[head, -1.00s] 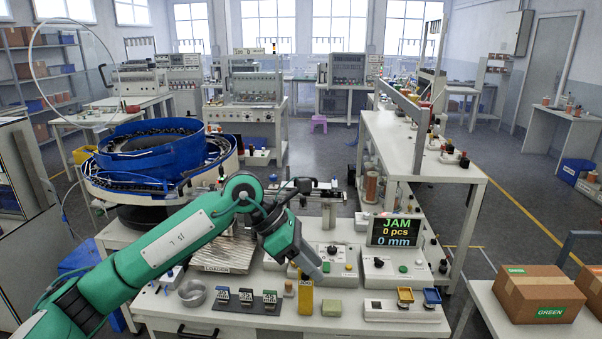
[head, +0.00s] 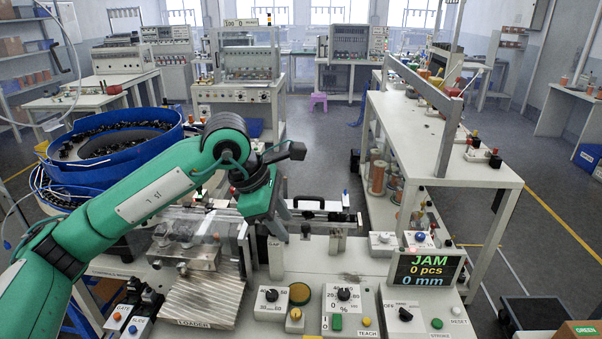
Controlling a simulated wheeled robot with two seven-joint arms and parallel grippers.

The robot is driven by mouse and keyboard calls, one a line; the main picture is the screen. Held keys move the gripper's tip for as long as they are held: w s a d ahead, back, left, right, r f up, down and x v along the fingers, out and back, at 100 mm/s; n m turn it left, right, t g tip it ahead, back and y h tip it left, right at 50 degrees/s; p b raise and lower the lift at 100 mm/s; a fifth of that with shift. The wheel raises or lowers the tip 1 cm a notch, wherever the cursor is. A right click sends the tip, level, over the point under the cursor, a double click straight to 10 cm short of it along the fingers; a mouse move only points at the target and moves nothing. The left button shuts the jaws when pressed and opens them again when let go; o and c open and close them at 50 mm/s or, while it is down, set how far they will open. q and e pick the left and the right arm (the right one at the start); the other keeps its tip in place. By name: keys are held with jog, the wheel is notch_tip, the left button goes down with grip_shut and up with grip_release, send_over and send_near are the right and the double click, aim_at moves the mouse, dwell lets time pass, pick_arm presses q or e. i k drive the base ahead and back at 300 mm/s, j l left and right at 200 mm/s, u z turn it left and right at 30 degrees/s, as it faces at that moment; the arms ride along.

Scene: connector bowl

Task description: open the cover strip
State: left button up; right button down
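My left gripper (head: 278,228) comes in from the left and points down at the near side of the linear rail (head: 335,217) behind the control boxes. Its fingers are small and partly hidden by its body, so whether they are open is unclear. A black handle (head: 308,201) stands on the rail just right of the gripper, apart from it as seen here. The cover strip cannot be clearly told apart from the rail; part of the rail lies behind my arm. The display (head: 427,268) reads JAM, 0 pcs, 0 mm. My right gripper is not in view.
The blue bowl feeder (head: 113,150) is at the left, beyond my arm. The ribbed LOADER block (head: 200,300) and control boxes with a dial (head: 343,294) and green button (head: 437,323) fill the bench front. A white side bench (head: 445,150) stands at the right.

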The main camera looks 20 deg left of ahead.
aim_at(307, 202)
jog(key=i+j, duration=0.2)
jog(key=i, duration=0.2)
jog(key=i+j, duration=0.2)
jog(key=i, duration=0.25)
